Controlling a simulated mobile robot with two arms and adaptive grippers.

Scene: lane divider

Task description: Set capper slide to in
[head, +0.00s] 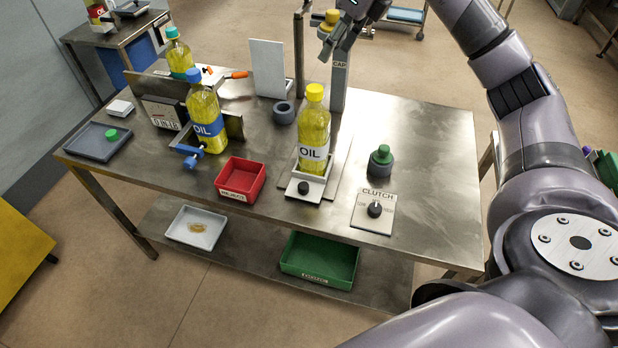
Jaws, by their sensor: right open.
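The capper slide (309,190) is a pale carriage with a black knob (303,187) on its front, near the front edge of the table. An oil bottle (314,130) with a yellow cap stands upright on it. The capper is a grey post (339,85) marked CAP behind the slide, with a yellow part (331,17) near its top. The bottle stands in front of the post, not under its head. My right gripper (336,48) is open in front of the post's upper part, above and behind the bottle, apart from the knob. My left gripper is not in view.
A clutch panel (373,211) with a black dial and a dark green-topped object (381,161) stand right of the slide. A red tray (241,180) and a blue-capped oil bottle (206,112) stand left. A white upright panel (268,68) stands behind. The table's right side is clear.

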